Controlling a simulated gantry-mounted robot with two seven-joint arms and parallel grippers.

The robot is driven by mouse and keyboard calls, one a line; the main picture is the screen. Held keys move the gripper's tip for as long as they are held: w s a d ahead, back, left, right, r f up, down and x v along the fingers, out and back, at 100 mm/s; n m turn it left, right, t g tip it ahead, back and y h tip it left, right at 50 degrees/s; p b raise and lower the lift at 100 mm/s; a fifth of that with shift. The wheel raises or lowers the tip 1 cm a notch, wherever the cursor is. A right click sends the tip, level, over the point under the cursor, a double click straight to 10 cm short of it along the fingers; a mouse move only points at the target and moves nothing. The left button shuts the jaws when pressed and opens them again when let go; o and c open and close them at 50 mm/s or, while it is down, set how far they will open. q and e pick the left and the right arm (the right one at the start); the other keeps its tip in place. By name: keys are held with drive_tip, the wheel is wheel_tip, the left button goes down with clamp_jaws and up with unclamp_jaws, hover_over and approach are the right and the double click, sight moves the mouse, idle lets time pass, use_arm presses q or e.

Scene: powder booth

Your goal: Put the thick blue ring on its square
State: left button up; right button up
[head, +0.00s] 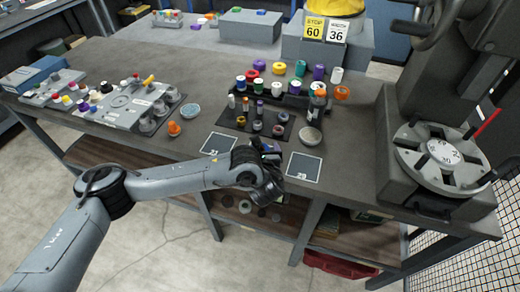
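Two dark squares with pale borders lie near the table's front edge: a left square (218,143) and a right square (304,166). My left arm comes in from the lower left, and its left gripper (265,152) is over the table's front edge between the squares. A small blue patch shows at the gripper, partly covered by its dark parts. I cannot tell whether this is the thick blue ring or whether the fingers are shut on it. No other thick blue ring can be made out for sure. My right gripper is not in view.
A dark rack (262,112) with bottles and coloured pieces stands behind the squares. A pale bowl (309,136) and a blue dish (191,111) flank it. An orange piece (174,129) stands left. A large machine (442,155) fills the right side.

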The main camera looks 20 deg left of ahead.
use_arm(q)
drive_tip(key=shift+r, duration=0.2)
drive_tip(key=shift+s+d+r+p, duration=0.1)
drive_tip(key=shift+s+p, duration=0.05)
drive_tip(key=shift+p, duration=0.3)
drive_tip(key=p+v, duration=0.6)
drive_tip(key=v, duration=0.4)
drive_tip(key=s+d+f+n+g+h, duration=0.3)
drive_tip(key=s+f+n, duration=0.1)
drive_tip(key=s+n, duration=0.25)
drive_tip(key=s+d+f+n+g+h, duration=0.2)
drive_tip(key=s+d+f+n+g, duration=0.1)
drive_tip(key=s+n, duration=0.4)
drive_tip(key=s+a+f+n+g+h, duration=0.1)
drive_tip(key=s+a+f+n, duration=0.4)
drive_tip(key=s+a+n, duration=0.8)
drive_tip(key=shift+s+a+n+g, duration=0.15)
drive_tip(key=shift+s+n+g, duration=0.65)
drive_tip(key=shift+n, duration=0.45)
